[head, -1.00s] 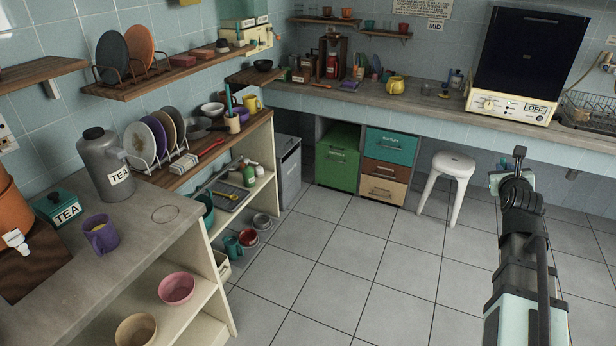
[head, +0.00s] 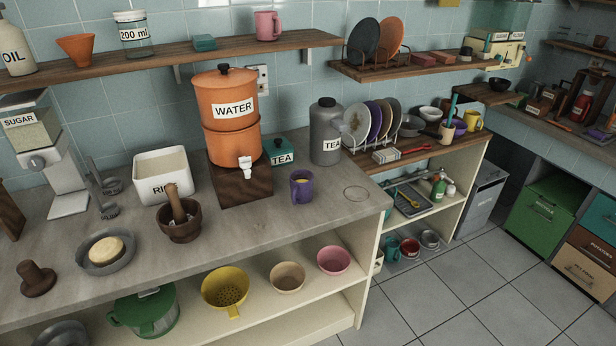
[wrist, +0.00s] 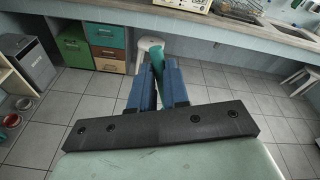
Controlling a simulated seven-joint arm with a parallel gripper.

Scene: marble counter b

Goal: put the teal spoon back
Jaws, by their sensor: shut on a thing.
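In the wrist view my gripper (wrist: 160,82) has its two blue fingers closed on a teal spoon (wrist: 158,60). Only a teal length of it shows, sticking out ahead between the fingertips; the rest is hidden by the fingers. It is held over the tiled floor, in front of the white stool. My gripper is not in the head view. In the head view a cream cup (head: 447,132) stands on the wooden counter by the plate rack, with a thin teal stick (head: 453,103) upright in it.
The stone counter holds an orange water dispenser (head: 232,126), a rice box (head: 163,176), a purple mug (head: 302,187) and a tea urn (head: 326,130). A tray (head: 414,201) with a yellow utensil lies on the shelf below. The floor (head: 440,300) is open.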

